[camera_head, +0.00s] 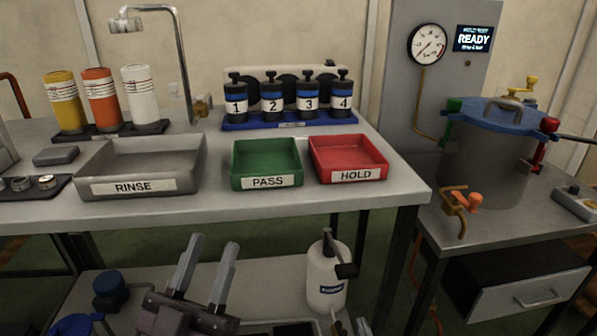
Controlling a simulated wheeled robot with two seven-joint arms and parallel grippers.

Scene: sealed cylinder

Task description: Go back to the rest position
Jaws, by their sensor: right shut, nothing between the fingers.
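My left gripper (212,252) is at the lower left, in front of the bench, with its two grey fingers pointing up and apart. Nothing shows between them. My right gripper (349,325) shows only as a small part at the bottom edge, just below a white bottle. It is shut and no object shows in it; most of it is out of the picture.
On the bench are a grey RINSE tray (181,152), a green PASS tray (267,183), a red HOLD tray (350,176) and numbered bottles (272,103). The white bottle (327,280) stands on the lower shelf. A blue-lidded vessel (490,165) stands right. The trays look empty.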

